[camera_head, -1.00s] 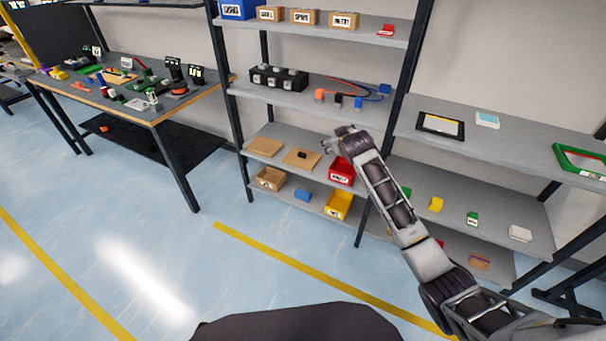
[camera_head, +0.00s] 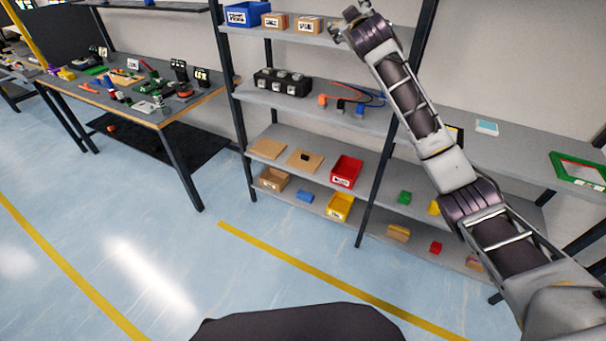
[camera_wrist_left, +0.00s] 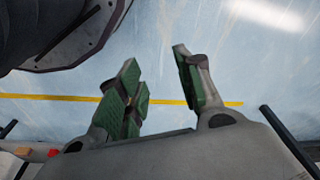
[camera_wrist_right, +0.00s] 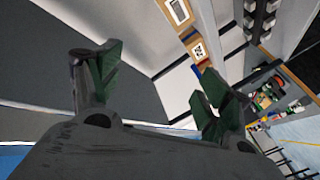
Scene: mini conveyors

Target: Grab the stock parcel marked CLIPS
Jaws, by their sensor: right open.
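Two brown labelled parcels, the left one (camera_head: 274,22) and the one beside it (camera_head: 308,25), stand on the top shelf in the head view. The lettering is too small to read surely, so I cannot tell which is marked CLIPS. My right gripper (camera_head: 345,24) is raised at top-shelf height, just right of these parcels, and hides the shelf behind it. In the right wrist view its fingers (camera_wrist_right: 155,78) are apart and empty; labelled parcels (camera_wrist_right: 178,12) (camera_wrist_right: 198,50) show beyond them. My left gripper (camera_wrist_left: 162,85) is open and empty above the floor in the left wrist view.
A blue bin (camera_head: 247,14) stands left of the parcels. The shelf below holds a black rack (camera_head: 283,82) and cables. A red bin (camera_head: 346,171) and a yellow bin (camera_head: 341,207) are lower. A cluttered workbench (camera_head: 150,118) stands left; the floor between is clear.

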